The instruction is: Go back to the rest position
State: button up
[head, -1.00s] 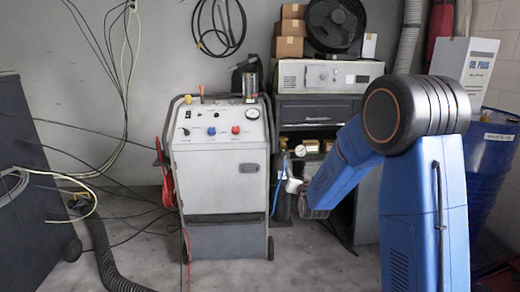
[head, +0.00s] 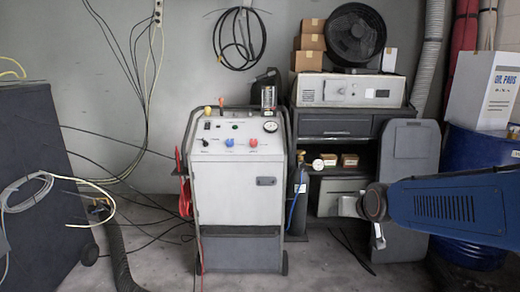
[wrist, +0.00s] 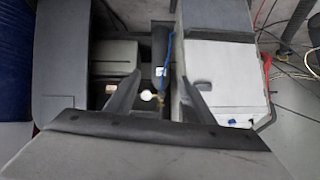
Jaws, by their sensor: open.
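My gripper (wrist: 161,78) is open in the wrist view, its two dark fingers spread apart with nothing held between them. Beyond the fingers, a small round gauge (wrist: 148,95) and a blue hose (wrist: 168,52) show in the gap. In the head view my blue arm reaches in from the right edge, and its end stands in front of the shelf unit. The fingers are hard to make out there.
A grey service machine (head: 238,190) stands in the middle. The shelf unit (head: 335,128) is behind my arm's end, with a blue drum (head: 480,158) at right. A dark cabinet (head: 40,190) and a corrugated hose (head: 118,250) are at left. Cables lie on the floor.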

jog(key=s+d+f+g, duration=0.1)
jog(key=s+g, duration=0.1)
jog(key=s, duration=1.2)
jog(key=s+d+f+n+g, duration=0.1)
jog(key=s+d+g, duration=0.1)
jog(key=s, duration=1.2)
jog(key=shift+s+f+g+h, duration=0.25)
jog(key=shift+g+h, duration=0.05)
jog(key=shift+g, duration=0.3)
